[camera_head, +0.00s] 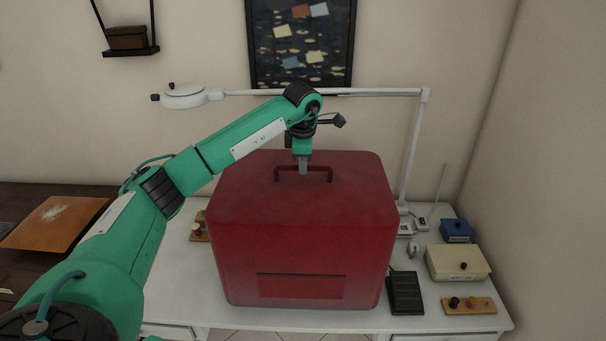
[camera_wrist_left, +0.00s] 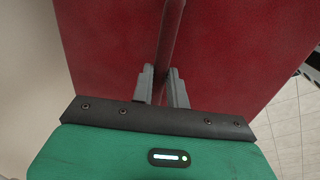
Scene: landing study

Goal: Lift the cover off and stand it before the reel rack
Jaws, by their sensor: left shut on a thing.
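The cover (camera_head: 300,240) is a large red box-shaped hood with rounded edges, upright on the white table, with a bar handle (camera_head: 321,169) on top. Its red top also fills much of the left wrist view (camera_wrist_left: 240,50). My left gripper (camera_head: 303,170) comes down from above and is shut on the handle at about its middle. In the left wrist view the fingers (camera_wrist_left: 164,88) stand on both sides of the handle bar (camera_wrist_left: 170,35). Whatever is under the cover is hidden. I cannot make out a reel rack. My right gripper is not in view.
The white table (camera_head: 440,320) holds a black pedal (camera_head: 405,293), a cream box (camera_head: 457,264), a blue box (camera_head: 456,230) and a wooden block with knobs (camera_head: 469,305) on the right. A white jointed lamp (camera_head: 411,150) rises behind the cover. A brown desk (camera_head: 30,200) stands left.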

